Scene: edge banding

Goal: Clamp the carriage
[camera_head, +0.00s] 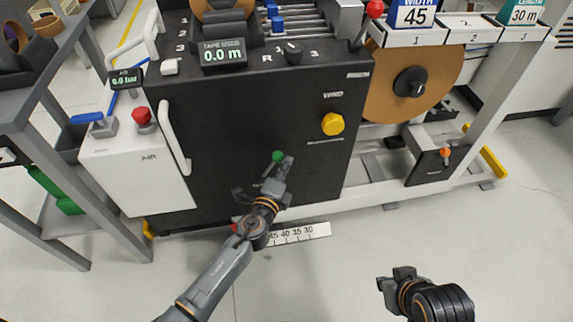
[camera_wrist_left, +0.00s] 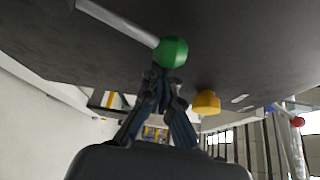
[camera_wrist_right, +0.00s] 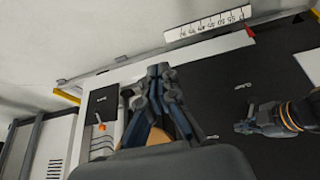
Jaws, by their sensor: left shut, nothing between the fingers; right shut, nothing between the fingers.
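A green ball knob (camera_head: 277,157) sits low on the front of the black machine cabinet (camera_head: 240,110). In the left wrist view the knob (camera_wrist_left: 172,52) is on the end of a grey lever (camera_wrist_left: 118,22). My left gripper (camera_head: 274,170) is shut and empty at the knob, with its fingertips (camera_wrist_left: 163,80) just below it in the left wrist view; I cannot tell if they touch. My right gripper (camera_head: 395,273) is shut and empty over open floor at the lower right. I cannot pick out the carriage for certain.
A white scale (camera_head: 300,234) runs along the cabinet's foot, with a red pointer (camera_wrist_right: 249,27). A yellow button (camera_head: 333,124) is on the cabinet, and a white box with a red button (camera_head: 142,117) stands left. A grey table (camera_head: 35,95) is far left. The front right floor is clear.

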